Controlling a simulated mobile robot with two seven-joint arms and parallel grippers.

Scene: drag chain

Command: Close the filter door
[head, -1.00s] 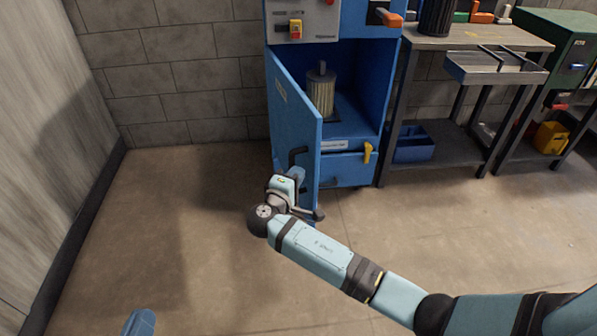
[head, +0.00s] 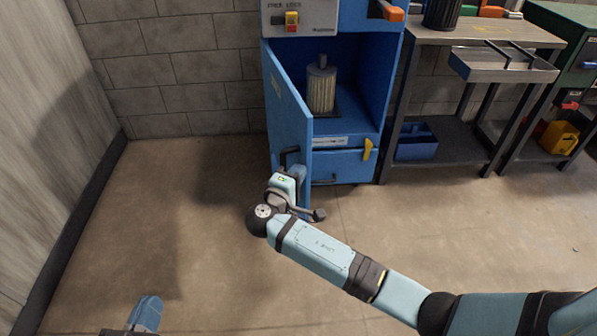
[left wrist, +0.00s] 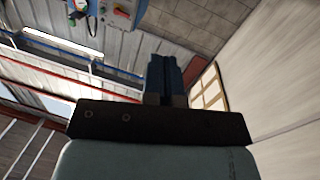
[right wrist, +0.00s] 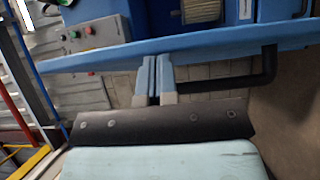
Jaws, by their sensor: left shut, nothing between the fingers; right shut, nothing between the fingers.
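The blue filter door (head: 288,115) stands open on the left side of the blue cabinet (head: 392,80), its free edge toward me. The filter (head: 321,90) stands upright inside the cabinet. My right gripper (head: 298,173) is shut and empty, low at the door's outer face beside the black handle (head: 290,153). In the right wrist view its blue fingers (right wrist: 153,76) point at the door (right wrist: 200,43), with the handle (right wrist: 266,72) to their right. I cannot tell whether they touch the door. My left gripper (head: 147,313) is shut and empty, low at the left, away from the cabinet.
A drawer with a yellow latch (head: 367,149) is below the compartment. A metal workbench (head: 490,32) with a blue bin (head: 416,141) on its lower shelf stands to the right. The floor (head: 190,210) left of the door is clear.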

